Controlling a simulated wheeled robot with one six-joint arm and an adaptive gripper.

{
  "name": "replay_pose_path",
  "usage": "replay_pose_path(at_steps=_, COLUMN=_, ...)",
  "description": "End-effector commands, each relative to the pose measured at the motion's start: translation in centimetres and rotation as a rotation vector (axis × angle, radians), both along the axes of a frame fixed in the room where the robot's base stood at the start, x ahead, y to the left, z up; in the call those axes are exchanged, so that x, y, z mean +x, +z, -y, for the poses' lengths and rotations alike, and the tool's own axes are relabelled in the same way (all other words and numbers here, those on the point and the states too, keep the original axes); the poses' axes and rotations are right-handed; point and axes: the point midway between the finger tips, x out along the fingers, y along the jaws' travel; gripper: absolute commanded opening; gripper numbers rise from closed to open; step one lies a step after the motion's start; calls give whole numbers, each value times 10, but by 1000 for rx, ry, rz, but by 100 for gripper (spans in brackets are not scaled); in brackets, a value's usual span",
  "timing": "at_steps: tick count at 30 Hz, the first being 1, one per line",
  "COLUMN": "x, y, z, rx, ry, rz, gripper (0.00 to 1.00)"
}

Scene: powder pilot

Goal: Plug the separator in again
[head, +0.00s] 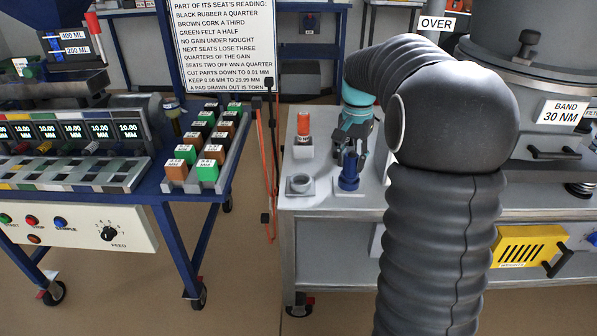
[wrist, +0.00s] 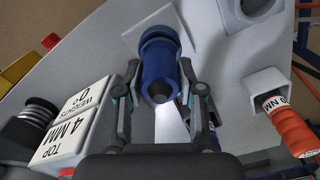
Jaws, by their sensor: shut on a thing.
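My gripper (head: 352,150), teal and grey, points down at the left end of the grey bench. It is shut on a blue plug (head: 349,172), a stepped round piece with a wider collar. In the wrist view the plug (wrist: 160,55) sits between the two fingers, with a dark round tip facing the camera. It is over a pale square plate (wrist: 193,22); I cannot tell whether it touches it. The separator's name is not readable on any machine.
An orange cylinder (head: 304,124) stands in a pale holder behind the socket. White weight blocks (wrist: 72,125) and a black ribbed knob (wrist: 35,118) are left in the wrist view. Orange cables (head: 271,165) hang between the bench and the blue cart (head: 172,186). A large grey drum machine (head: 530,60) stands right.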

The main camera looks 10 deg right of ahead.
Motion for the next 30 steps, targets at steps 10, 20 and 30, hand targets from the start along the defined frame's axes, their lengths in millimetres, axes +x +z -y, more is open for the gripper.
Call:
replay_pose_path(at_steps=10, x=0, y=-7, z=0, rx=0, ry=0, rz=-1, gripper=0)
replay_pose_path(at_steps=20, x=0, y=-12, z=0, rx=1, ry=0, rz=-2, gripper=52)
replay_pose_path(at_steps=30, x=0, y=-11, z=0, rx=1, ry=0, rz=-1, gripper=54)
